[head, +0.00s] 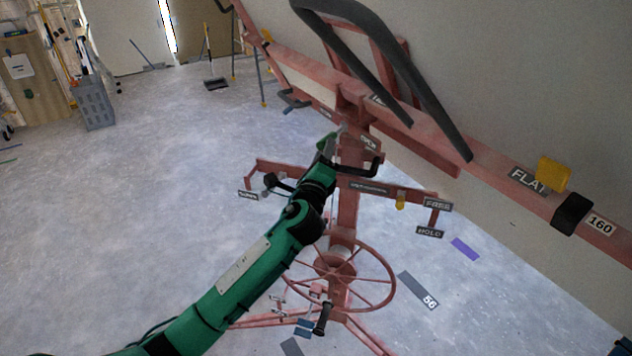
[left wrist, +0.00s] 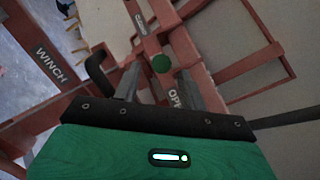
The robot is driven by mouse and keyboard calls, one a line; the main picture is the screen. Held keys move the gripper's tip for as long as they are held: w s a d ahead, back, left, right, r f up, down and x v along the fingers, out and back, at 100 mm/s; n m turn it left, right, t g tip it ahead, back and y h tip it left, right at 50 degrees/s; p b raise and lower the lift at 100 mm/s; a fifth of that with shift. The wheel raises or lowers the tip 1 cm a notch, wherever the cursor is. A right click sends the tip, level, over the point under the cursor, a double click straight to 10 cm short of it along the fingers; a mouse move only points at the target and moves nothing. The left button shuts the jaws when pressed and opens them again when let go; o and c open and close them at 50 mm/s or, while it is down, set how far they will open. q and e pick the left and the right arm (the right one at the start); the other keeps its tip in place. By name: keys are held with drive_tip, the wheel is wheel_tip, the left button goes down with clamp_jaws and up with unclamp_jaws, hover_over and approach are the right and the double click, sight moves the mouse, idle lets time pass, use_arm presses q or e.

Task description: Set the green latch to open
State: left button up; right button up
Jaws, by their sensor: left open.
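The green latch shows as a round green knob (left wrist: 161,63) in the left wrist view, on the red frame of the lift. It lies between and just beyond the fingertips of my open left gripper (left wrist: 158,72); I cannot tell whether a finger touches it. A partly covered label reading "OPE" (left wrist: 175,98) is beside the right finger. In the head view my left gripper (head: 333,142) is at the top of the red post, and I cannot pick out the latch knob behind it. An "OPEN" label (head: 369,142) is just right of the gripper there. My right gripper is not in view.
A black handle (head: 372,167) curves close to my left gripper. A red spoked wheel (head: 386,270) is below. Grey bars (head: 432,95) rise above.

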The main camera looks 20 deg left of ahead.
use_arm(q)
drive_tip(key=b+v, duration=0.2)
drive_tip(key=v, duration=0.7)
idle(0.4)
